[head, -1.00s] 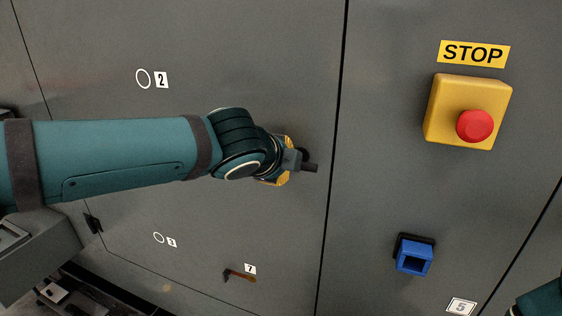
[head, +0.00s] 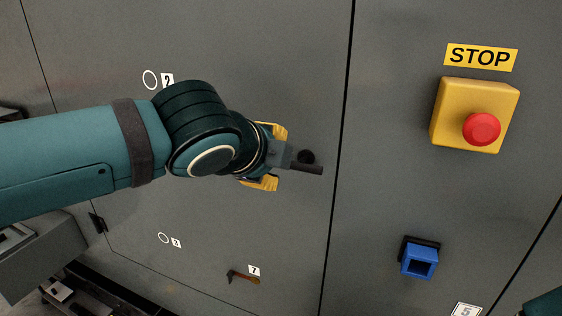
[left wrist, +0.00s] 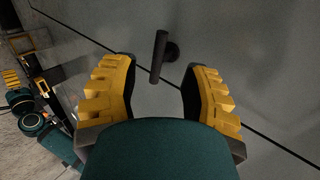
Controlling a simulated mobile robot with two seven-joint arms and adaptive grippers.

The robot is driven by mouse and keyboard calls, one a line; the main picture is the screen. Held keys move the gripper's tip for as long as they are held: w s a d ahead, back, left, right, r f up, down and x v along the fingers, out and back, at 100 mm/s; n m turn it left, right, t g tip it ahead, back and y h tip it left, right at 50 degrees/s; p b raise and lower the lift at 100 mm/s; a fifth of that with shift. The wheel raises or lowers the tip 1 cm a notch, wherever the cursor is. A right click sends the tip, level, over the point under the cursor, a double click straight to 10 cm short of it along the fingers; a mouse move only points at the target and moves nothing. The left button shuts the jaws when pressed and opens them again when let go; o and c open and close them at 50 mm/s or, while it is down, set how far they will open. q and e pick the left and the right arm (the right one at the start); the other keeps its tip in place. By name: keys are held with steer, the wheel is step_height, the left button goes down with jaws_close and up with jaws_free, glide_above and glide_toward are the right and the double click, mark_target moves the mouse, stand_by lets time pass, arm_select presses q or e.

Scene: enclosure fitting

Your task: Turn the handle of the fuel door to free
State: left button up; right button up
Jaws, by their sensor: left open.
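A dark bar handle (head: 308,168) with a round black base sits on the grey door (head: 225,50), near the door's right edge. In the head view the bar lies about level, and its left part is hidden by my gripper. My left gripper (head: 277,157) is open just in front of the handle. In the left wrist view the handle (left wrist: 159,56) stands ahead of the gap between the yellow, black-padded fingers (left wrist: 162,92), nothing gripped. I cannot tell whether a finger touches it.
A second brown handle (head: 242,277) sits low on the door by label 7. To the right of the door seam are a yellow box with a red stop button (head: 481,129) and a blue socket (head: 419,261). A grey ledge (head: 42,255) juts out at the lower left.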

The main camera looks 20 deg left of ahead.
arm_select(q)
steer(key=v, duration=0.4)
stand_by(0.5)
